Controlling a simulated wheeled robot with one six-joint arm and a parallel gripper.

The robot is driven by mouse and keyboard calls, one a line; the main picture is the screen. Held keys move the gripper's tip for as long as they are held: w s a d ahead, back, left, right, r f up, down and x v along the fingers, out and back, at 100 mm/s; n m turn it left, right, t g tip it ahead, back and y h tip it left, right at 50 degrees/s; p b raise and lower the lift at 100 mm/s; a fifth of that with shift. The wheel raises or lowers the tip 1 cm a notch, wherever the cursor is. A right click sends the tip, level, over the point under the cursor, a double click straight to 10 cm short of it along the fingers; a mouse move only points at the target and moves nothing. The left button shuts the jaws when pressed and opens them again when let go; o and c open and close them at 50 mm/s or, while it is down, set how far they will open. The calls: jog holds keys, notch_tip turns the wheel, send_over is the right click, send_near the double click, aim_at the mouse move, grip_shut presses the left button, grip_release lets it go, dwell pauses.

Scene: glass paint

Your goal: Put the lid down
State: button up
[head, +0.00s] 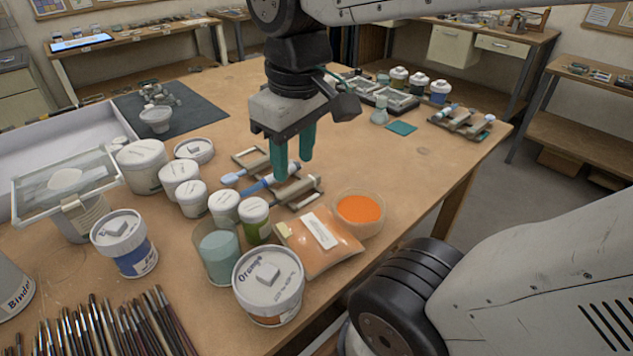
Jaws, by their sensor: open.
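My gripper (293,167) is open, its two teal fingers pointing down over the work table (425,170). No lid is seen between the fingers. A white round lid or lidded pot (194,150) with a square knob sits to the left of the gripper; I cannot tell which.
An open dish of orange powder (360,210), an orange powder bag (322,242), a teal cup (217,252) and several lidded jars crowd the front middle. Brushes (105,325) lie at front left. A glass-topped frame (65,180) stands left. The table's right side has clear room.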

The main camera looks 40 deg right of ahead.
jog(key=s+f, duration=0.1)
jog(key=s+f+m, duration=0.1)
jog(key=s, duration=0.1)
jog(key=s+f+m, duration=0.1)
jog(key=shift+s+d, duration=0.1)
jog(key=shift+s, duration=0.2)
